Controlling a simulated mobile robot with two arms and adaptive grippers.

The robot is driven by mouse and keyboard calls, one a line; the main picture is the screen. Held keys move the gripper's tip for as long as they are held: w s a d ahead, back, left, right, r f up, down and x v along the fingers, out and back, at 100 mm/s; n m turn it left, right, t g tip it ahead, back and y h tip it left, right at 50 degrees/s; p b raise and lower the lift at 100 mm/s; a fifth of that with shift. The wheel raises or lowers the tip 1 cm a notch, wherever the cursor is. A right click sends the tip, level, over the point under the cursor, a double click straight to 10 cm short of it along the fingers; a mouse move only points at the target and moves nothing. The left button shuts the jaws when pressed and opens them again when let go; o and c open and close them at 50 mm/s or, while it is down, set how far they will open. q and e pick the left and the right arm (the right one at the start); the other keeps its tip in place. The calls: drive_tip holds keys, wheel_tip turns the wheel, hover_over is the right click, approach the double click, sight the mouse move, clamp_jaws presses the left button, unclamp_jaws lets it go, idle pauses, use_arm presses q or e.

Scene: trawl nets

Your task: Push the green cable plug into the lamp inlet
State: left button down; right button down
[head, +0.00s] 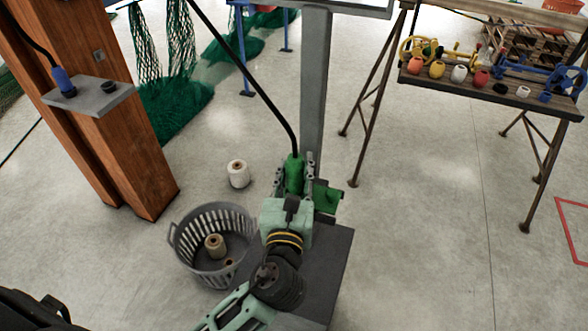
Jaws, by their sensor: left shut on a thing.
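My left gripper (292,187) is shut on the green cable plug (294,172), which stands upright between the fingers with its black cable (243,75) rising to the upper left. A green bracket-like part (328,197) shows just right of the gripper, by the grey post. I cannot tell whether it is the lamp inlet or whether the plug touches it; the gripper hides the plug's lower end. My right gripper is not in view.
A grey shelf (85,97) on a wooden post holds a blue plug (64,82) and a small dark socket (108,87). A grey basket (182,243) and white spool (238,173) are on the floor. A grey post (314,90) rises behind the gripper. A trestle table (480,88) stands right.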

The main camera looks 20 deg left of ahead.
use_arm(q)
drive_tip(key=shift+f, duration=0.55)
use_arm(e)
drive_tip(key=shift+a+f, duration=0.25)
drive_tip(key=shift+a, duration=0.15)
use_arm(q)
drive_tip(key=shift+d, duration=0.1)
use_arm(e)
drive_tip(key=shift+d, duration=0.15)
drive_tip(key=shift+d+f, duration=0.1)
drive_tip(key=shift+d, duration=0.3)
use_arm(q)
drive_tip(key=shift+f+b, duration=0.35)
drive_tip(key=shift+b, duration=0.05)
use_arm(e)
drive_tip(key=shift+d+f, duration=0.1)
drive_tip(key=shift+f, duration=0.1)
use_arm(q)
drive_tip(key=shift+f, duration=0.4)
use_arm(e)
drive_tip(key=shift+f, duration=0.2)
